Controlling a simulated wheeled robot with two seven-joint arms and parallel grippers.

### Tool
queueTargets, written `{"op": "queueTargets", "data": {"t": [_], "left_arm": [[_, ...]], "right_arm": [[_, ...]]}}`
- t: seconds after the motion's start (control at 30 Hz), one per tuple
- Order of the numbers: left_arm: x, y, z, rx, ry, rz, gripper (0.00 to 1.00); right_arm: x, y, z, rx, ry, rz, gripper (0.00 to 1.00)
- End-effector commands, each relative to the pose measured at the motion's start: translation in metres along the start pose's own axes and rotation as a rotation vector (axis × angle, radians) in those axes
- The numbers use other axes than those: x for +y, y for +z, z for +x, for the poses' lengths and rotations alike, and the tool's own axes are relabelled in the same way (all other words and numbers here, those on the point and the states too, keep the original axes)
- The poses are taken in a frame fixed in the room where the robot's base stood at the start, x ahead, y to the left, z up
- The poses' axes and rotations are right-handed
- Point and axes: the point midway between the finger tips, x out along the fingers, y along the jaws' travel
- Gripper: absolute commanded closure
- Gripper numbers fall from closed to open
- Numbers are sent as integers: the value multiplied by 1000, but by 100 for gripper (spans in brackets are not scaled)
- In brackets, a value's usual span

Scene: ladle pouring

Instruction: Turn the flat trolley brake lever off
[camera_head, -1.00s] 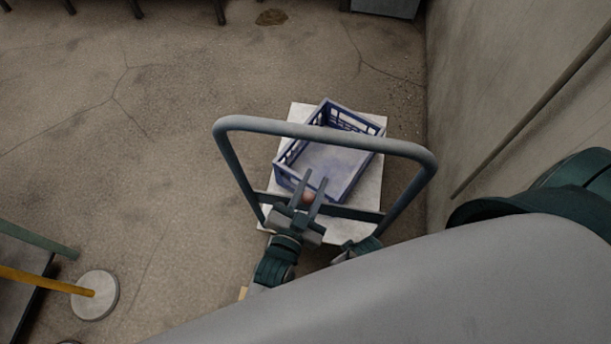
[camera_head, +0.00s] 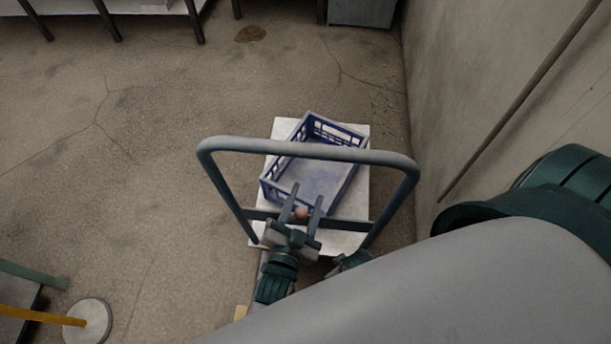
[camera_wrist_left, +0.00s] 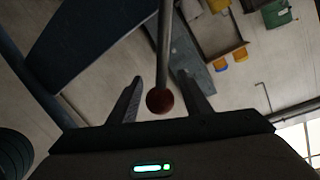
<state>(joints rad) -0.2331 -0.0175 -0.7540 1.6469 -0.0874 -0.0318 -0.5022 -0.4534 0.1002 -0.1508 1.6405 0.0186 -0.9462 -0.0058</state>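The flat trolley (camera_head: 356,200) has a white deck and a tall grey-blue push handle (camera_head: 300,150) facing me. Its brake lever shows in the left wrist view as a thin grey rod (camera_wrist_left: 164,45) ending in a red-brown ball knob (camera_wrist_left: 159,100). In the head view only the knob (camera_head: 300,212) shows clearly. My left gripper (camera_head: 303,194) is open at the handle's lower crossbar. In the left wrist view, its two fingers (camera_wrist_left: 160,78) stand on either side of the lever, with visible gaps and no clear contact. My right gripper is not in view.
A blue crate (camera_head: 350,180) sits on the deck beyond my left gripper. A concrete wall (camera_head: 450,100) rises on the right. A yellow pole on a round pale base (camera_head: 88,325) stands at lower left. The floor left of the trolley is clear.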

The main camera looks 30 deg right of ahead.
Motion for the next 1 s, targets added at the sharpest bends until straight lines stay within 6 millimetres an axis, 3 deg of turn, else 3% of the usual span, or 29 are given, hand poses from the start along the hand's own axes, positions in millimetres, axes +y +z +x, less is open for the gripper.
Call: {"op": "queueTargets", "data": {"t": [0.27, 0.47, 1.0], "left_arm": [[0, 0, -5, 0, -1, 1, 56], [0, 0, -25, -1, 0, 0, 56], [1, 1, -129, -2, 2, 0, 56]], "right_arm": [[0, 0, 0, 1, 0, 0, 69], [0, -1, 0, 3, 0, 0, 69], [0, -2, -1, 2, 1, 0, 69]]}}
